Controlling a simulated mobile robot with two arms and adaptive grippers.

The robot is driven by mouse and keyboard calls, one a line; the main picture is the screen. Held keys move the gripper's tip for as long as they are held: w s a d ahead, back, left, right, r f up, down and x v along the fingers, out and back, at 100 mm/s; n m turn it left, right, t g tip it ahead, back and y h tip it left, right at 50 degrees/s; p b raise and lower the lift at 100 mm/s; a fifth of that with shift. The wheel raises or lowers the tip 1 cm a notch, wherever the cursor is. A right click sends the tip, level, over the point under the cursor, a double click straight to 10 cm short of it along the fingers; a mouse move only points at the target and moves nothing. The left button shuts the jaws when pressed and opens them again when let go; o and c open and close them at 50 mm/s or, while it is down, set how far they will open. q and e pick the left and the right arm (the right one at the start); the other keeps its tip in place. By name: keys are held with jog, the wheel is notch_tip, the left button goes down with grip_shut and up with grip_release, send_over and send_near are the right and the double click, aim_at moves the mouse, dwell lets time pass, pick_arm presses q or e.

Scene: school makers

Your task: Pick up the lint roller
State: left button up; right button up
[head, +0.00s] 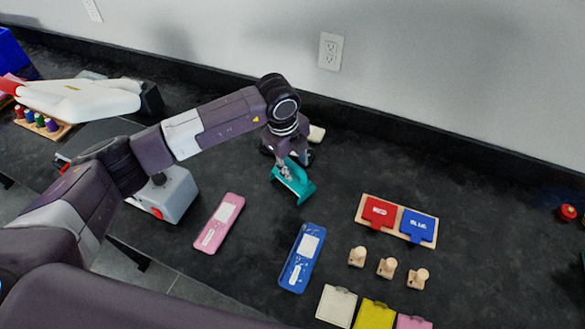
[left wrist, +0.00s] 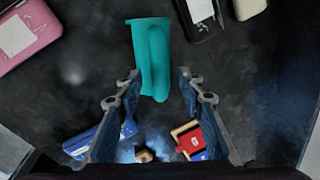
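A teal object (head: 293,184), the likeliest lint roller though its shape is not fully clear, lies on the dark counter near the middle. It also shows in the left wrist view (left wrist: 151,45), with its near end between my fingertips. My left gripper (head: 287,163) is just above it in the head view and partly covers it. In the left wrist view my left gripper (left wrist: 158,76) is open, one finger on each side of the teal object, with gaps beside it. No grip shows. My right gripper is not seen.
A pink case (head: 218,224) and a blue case (head: 301,258) lie nearby. A board with red and blue tiles (head: 397,237), wooden stamps (head: 387,267) and colored pieces (head: 374,313) are right. A grey box (head: 176,193) stands left.

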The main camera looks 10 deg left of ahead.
pick_arm(q)
jog(key=shift+w+d+f, duration=0.1)
jog(key=shift+w+f, duration=0.05)
jog(key=shift+f, duration=0.75)
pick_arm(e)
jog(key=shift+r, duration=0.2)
pick_arm(q)
jog(key=shift+c, duration=0.4)
grip_shut()
jog(key=shift+r, duration=0.2)
